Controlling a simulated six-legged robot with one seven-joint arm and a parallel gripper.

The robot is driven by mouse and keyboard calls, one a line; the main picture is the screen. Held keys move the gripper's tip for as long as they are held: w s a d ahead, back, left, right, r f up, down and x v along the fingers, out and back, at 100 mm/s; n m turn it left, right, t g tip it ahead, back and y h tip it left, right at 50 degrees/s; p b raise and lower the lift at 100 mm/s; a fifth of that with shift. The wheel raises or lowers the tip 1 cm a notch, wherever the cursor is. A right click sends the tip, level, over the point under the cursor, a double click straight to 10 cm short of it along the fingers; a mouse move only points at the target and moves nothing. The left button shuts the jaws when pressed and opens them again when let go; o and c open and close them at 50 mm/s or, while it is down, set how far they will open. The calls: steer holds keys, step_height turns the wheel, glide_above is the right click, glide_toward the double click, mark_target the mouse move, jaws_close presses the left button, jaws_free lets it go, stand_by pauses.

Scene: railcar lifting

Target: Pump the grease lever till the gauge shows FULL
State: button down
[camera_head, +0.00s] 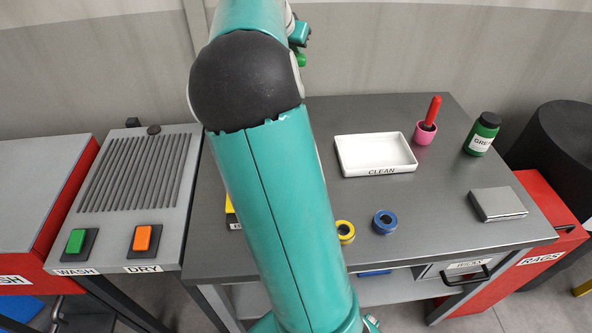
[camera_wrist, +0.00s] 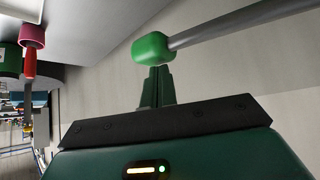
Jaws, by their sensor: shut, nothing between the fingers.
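The grease lever shows in the wrist view as a grey rod (camera_wrist: 235,25) ending in a bright green knob (camera_wrist: 152,48). My gripper (camera_wrist: 157,72) is shut and empty. Its fingertips are right at the knob's near side in the picture; I cannot tell whether they touch it. In the head view a small bright green piece (camera_head: 301,60) shows at the edge of my arm and may be the same knob. My arm hides most of that area. No gauge is visible in either view.
A WASH/DRY button panel (camera_head: 140,225) stands left.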

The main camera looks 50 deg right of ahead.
steer(key=shift+f, duration=0.6)
step_height(320, 180, up, 10)
stand_by(0.7)
steer(key=shift+r, duration=0.1)
stand_by(0.3)
step_height(320, 180, up, 5)
steer(key=shift+f, duration=0.1)
stand_by(0.4)
stand_by(0.4)
